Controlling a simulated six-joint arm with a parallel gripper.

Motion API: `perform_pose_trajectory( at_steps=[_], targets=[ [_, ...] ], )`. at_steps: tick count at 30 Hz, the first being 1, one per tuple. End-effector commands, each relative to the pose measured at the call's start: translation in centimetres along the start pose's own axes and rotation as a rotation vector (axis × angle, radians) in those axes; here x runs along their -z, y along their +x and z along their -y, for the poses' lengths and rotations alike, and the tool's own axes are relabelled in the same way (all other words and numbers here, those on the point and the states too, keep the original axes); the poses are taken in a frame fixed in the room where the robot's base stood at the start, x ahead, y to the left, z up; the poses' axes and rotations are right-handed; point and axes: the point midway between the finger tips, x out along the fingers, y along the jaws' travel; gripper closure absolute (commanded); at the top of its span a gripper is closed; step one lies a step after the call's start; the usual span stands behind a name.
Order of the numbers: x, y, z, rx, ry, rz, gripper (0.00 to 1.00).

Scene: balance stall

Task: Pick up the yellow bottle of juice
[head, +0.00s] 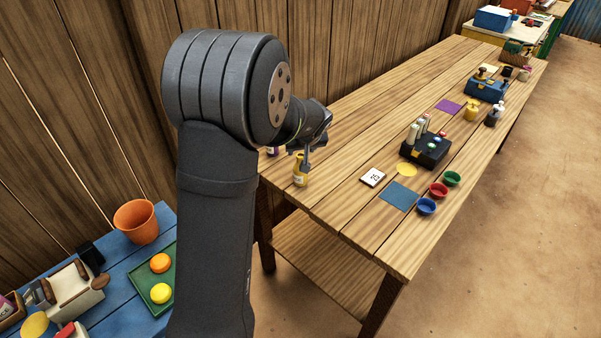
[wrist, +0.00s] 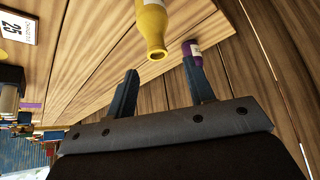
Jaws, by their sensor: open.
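The yellow bottle of juice (head: 300,170) stands upright near the left end of the wooden table, with a pale label on its side. It also shows in the wrist view (wrist: 153,30), where its neck and mouth are ahead of my gripper (wrist: 160,88). My gripper (head: 308,158) is open, with nothing between its two fingers. The bottle lies just beyond the fingertips, apart from them in the wrist view. A purple bottle (wrist: 192,50) stands close by, near the wall; in the head view my arm partly hides it.
A white number card (head: 373,177), a blue square (head: 398,196) and a yellow disc (head: 407,169) lie to the right. Red, green and blue bowls (head: 427,207) stand near the table's front edge. A black rack (head: 426,153) holds several items. The plank wall (head: 330,50) is behind.

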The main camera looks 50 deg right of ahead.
Motion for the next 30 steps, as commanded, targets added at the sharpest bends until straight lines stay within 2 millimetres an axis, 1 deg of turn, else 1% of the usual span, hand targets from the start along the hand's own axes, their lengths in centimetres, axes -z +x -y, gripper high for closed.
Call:
perform_pose_trajectory(
  at_steps=[1, 3, 11, 18, 21, 24, 30],
  targets=[
    [0.0, 0.9, 0.0, 0.001, 0.0, 0.001, 0.51],
    [0.0, 1.7, 0.0, 0.001, 0.0, 0.001, 0.51],
    [-0.1, 3.4, 0.0, 0.0, -0.001, 0.001, 0.51],
    [-0.6, 6.7, -0.2, 0.0, -0.001, 0.001, 0.51],
    [-0.6, 7.6, -0.3, -0.001, -0.001, 0.001, 0.51],
    [-0.6, 7.9, -0.3, -0.002, -0.001, 0.001, 0.51],
    [-0.6, 7.9, -0.3, -0.002, -0.001, 0.0, 0.51]
  ],
)
